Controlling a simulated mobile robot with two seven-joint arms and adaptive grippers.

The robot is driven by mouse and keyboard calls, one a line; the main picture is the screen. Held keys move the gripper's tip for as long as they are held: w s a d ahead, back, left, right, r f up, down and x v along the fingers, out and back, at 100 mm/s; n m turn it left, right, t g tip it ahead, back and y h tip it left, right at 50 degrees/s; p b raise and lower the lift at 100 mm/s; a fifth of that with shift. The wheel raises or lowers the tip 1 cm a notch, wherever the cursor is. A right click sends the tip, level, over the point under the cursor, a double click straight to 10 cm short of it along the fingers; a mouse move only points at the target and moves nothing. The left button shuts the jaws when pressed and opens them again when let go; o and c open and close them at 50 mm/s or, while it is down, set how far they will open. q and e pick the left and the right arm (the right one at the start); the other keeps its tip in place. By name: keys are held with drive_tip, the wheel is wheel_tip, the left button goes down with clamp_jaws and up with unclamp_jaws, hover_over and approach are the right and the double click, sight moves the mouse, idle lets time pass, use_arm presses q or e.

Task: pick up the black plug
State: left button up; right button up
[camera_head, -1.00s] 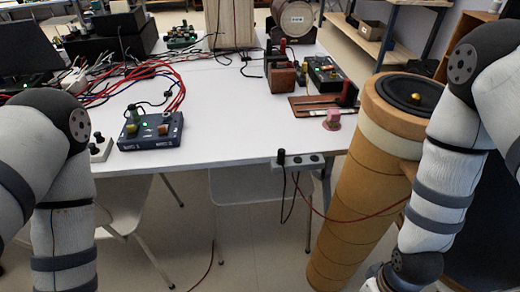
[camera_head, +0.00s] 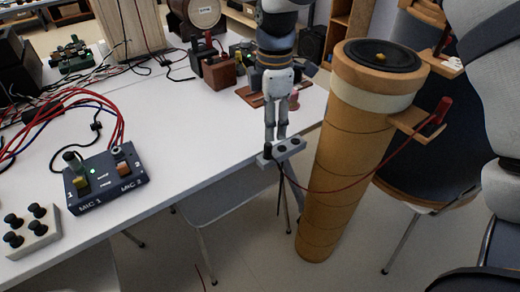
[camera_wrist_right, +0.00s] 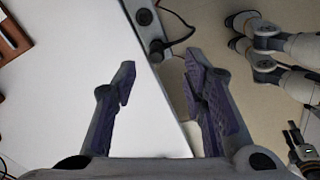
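The black plug (camera_head: 268,152) stands upright in the left end of a grey socket strip (camera_head: 291,146) at the table's front edge. It also shows in the right wrist view (camera_wrist_right: 157,47), with its black cable curving off to the right. My right gripper (camera_head: 276,136) points down just above and behind the strip, close to the plug. In the right wrist view this gripper (camera_wrist_right: 160,62) is open, its two fingers wide apart. The plug lies a little beyond the fingertips, with nothing between the fingers. My left gripper is not in view.
A tall tan cylinder with a speaker (camera_head: 380,56) on top stands right of the strip. A red cable (camera_head: 345,186) runs from it towards the strip. A blue box (camera_head: 105,180) and a white knob panel (camera_head: 32,231) lie on the table's left. The table (camera_head: 190,130) between is clear.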

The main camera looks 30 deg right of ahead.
sight(268, 144)
drive_tip(key=f, duration=0.8)
drive_tip(key=shift+w+a+f+b, duration=0.1)
drive_tip(key=shift+w+a+b, duration=0.1)
drive_tip(key=shift+w+b, duration=0.15)
clamp_jaws()
